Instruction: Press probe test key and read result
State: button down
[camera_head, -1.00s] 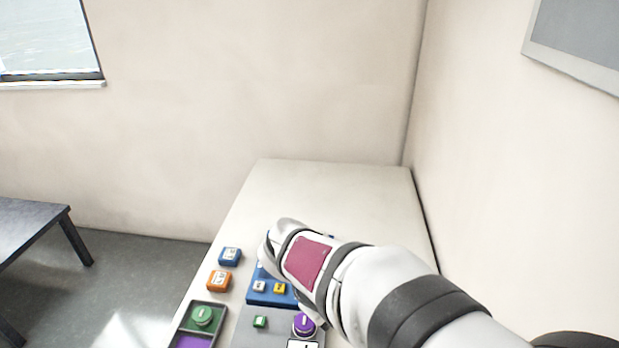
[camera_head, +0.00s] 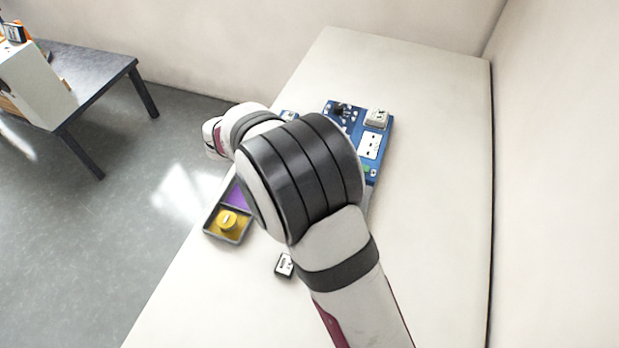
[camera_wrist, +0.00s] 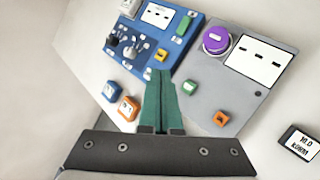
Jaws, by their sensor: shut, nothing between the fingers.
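My gripper (camera_wrist: 161,76) is shut and empty. In the wrist view its green fingertips overlap the near corner of a blue board (camera_wrist: 195,48); I cannot tell whether they touch it. The board carries a yellow key (camera_wrist: 161,55), a green block (camera_wrist: 183,26), a black knob and a white panel (camera_wrist: 157,15). A grey panel (camera_wrist: 205,105) beside it carries a purple knob (camera_wrist: 216,41), a white panel with dark dashes (camera_wrist: 258,60), a green key (camera_wrist: 190,87) and an orange key (camera_wrist: 221,118). In the head view the blue board (camera_head: 385,138) shows past my arm, which hides the gripper.
An orange block (camera_wrist: 124,107) and a blue block (camera_wrist: 110,91) lie left of the fingers. A dark tile marked 10.0 kohm (camera_wrist: 300,142) lies at right. The table's far end is bare.

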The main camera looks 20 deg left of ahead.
jog(key=shift+f, duration=4.4)
jog(key=shift+f, duration=0.4)
jog(key=shift+f, duration=0.45)
jog(key=shift+r, duration=0.85)
jog(key=shift+r, duration=2.5)
